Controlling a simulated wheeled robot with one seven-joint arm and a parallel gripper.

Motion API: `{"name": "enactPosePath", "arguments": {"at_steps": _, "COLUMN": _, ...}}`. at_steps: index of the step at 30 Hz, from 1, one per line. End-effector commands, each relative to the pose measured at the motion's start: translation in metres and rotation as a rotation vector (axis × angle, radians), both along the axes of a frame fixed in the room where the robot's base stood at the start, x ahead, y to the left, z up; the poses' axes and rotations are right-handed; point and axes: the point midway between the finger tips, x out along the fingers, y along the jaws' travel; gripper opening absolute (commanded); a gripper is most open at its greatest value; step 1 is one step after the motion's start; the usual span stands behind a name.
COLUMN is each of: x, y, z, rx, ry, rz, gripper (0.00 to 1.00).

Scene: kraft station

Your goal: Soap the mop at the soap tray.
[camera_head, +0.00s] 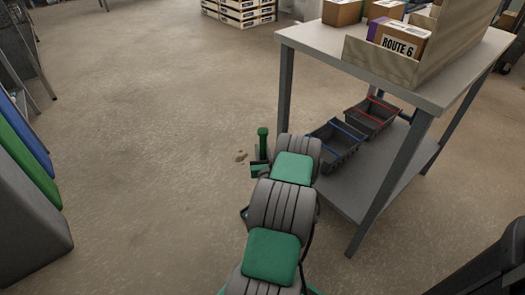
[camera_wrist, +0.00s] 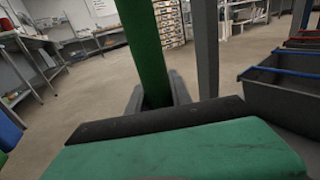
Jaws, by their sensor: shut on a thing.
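My gripper (camera_head: 260,168) is shut on an upright green handle, the mop (camera_head: 263,140), in front of my arm. In the wrist view the green mop handle (camera_wrist: 147,50) rises between the two grey fingers (camera_wrist: 158,95). The mop's head is hidden behind my gripper and arm. I cannot make out a soap tray in either view.
A grey table (camera_head: 435,92) with a lower shelf stands close on the right. Dark bins with a blue edge (camera_head: 336,147) and a red edge (camera_head: 373,117) sit on that shelf. A small brownish mark (camera_head: 240,156) lies on the floor. Floor at left and ahead is open.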

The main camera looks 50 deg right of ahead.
Motion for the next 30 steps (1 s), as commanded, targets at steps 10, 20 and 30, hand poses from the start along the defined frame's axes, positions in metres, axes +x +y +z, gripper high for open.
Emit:
{"name": "enactPosePath", "arguments": {"at_steps": 10, "x": 0.0, "y": 0.0, "z": 0.038, "rx": -0.001, "ry": -0.003, "rz": 0.0, "gripper": 0.0}}
{"name": "enactPosePath", "arguments": {"at_steps": 20, "x": 0.0, "y": -0.001, "z": 0.052, "rx": -0.001, "ry": -0.003, "rz": 0.0, "gripper": 0.0}}
{"name": "enactPosePath", "arguments": {"at_steps": 30, "x": 0.015, "y": 0.006, "z": 0.075, "rx": -0.007, "ry": -0.004, "rz": 0.041, "gripper": 0.0}}
